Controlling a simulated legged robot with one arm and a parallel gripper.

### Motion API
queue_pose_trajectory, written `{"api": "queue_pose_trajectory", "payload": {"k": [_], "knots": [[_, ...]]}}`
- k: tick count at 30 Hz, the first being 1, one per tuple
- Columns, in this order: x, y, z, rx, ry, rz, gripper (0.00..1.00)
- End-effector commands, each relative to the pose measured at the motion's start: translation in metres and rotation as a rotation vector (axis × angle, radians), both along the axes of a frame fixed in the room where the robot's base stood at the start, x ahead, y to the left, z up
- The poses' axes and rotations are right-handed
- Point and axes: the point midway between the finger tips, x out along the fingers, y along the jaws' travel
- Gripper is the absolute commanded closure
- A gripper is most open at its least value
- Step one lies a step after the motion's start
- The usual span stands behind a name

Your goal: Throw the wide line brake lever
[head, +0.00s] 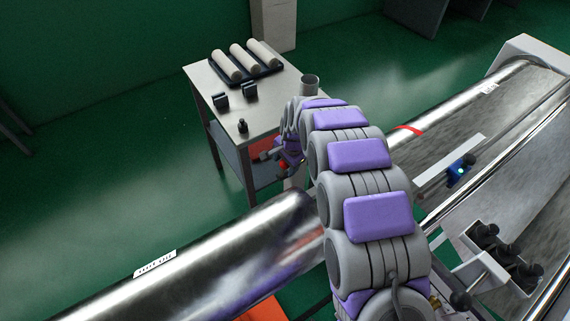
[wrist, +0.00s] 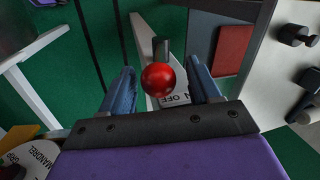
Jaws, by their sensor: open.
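A lever with a round red knob (wrist: 158,79) and a short grey stem is in the middle of the wrist view. A white plate (wrist: 176,100) behind it carries partly hidden lettering that ends in "OFF". My gripper (wrist: 161,68) is open, with its two blue fingers on either side of the knob. A gap shows between the knob and each finger. In the head view my gripper (head: 277,155) is beyond the bend of my arm, low beside the side table, and mostly hidden. No label naming the wide line is readable.
The side table (head: 200,85) holds a black rack of pale rollers (head: 246,62) and small dark parts. A large shiny roller (head: 240,245) lies left of my arm. A plate reading "MANDREL" (wrist: 28,150) is at lower left in the wrist view. Green floor is open at left.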

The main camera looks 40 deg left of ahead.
Motion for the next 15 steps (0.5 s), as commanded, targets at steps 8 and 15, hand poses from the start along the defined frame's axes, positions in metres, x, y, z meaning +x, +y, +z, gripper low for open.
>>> {"api": "queue_pose_trajectory", "payload": {"k": [8, 15], "knots": [[0.0001, 0.0004, -0.0021, 0.0, 0.0, 0.0, 0.38], [0.0, 0.0003, -0.0022, 0.0, 0.0, 0.0, 0.6]]}}
